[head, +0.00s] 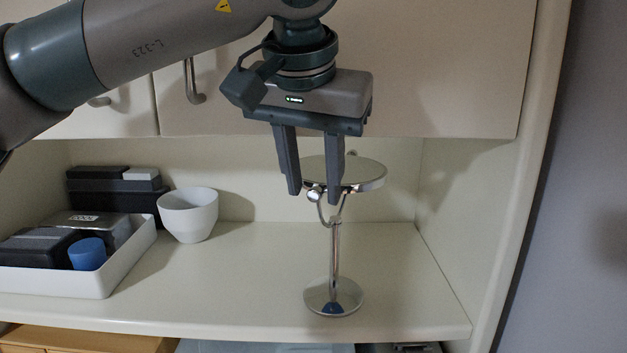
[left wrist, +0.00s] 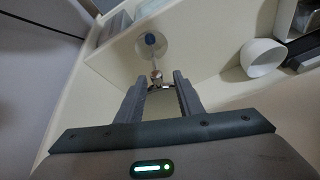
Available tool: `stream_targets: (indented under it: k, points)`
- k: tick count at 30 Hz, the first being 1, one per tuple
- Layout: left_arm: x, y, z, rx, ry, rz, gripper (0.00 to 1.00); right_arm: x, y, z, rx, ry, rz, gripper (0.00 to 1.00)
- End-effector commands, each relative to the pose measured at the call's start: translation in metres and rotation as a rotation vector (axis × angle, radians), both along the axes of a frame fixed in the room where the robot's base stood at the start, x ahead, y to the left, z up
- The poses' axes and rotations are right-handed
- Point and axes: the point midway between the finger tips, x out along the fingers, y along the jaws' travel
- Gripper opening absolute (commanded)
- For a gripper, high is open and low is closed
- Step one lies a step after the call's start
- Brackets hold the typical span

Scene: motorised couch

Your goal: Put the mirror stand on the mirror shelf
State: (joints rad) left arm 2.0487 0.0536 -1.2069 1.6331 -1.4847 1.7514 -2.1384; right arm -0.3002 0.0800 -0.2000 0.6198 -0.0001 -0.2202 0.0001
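The mirror stand (head: 334,252) stands upright on the cream shelf (head: 235,288), right of the middle. It has a round shiny base, a thin stem and a round mirror head tilted nearly flat. My left gripper (head: 314,197) points down at the height of the mirror head, its fingers apart and overlapping the mirror in the head view. In the left wrist view the stand's base (left wrist: 152,46) shows beyond the open fingers (left wrist: 160,84), and its stem runs toward the gap between them. Whether a finger touches the mirror I cannot tell. My right gripper is not in view.
A white bowl (head: 188,214) and a white tray (head: 128,268) with dark boxes and a blue cup (head: 87,253) stand to the left. Cabinet doors (head: 440,75) hang above, behind my arm. A side wall (head: 455,215) closes the shelf at right. The shelf between bowl and stand is clear.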

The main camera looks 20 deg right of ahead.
Motion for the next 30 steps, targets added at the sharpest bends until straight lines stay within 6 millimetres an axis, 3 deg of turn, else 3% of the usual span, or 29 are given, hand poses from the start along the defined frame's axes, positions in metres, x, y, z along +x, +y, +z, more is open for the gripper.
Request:
stream_targets:
  k: [8,21,30]
  points:
    - [-0.011,0.005,0.025,-0.002,-0.002,0.001,0.34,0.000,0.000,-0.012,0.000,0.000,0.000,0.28]
    - [-0.040,0.018,0.091,-0.002,-0.001,0.002,0.34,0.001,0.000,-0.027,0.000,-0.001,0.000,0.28]
    - [-0.046,0.021,0.106,-0.001,-0.001,0.000,0.34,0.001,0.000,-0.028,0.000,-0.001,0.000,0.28]
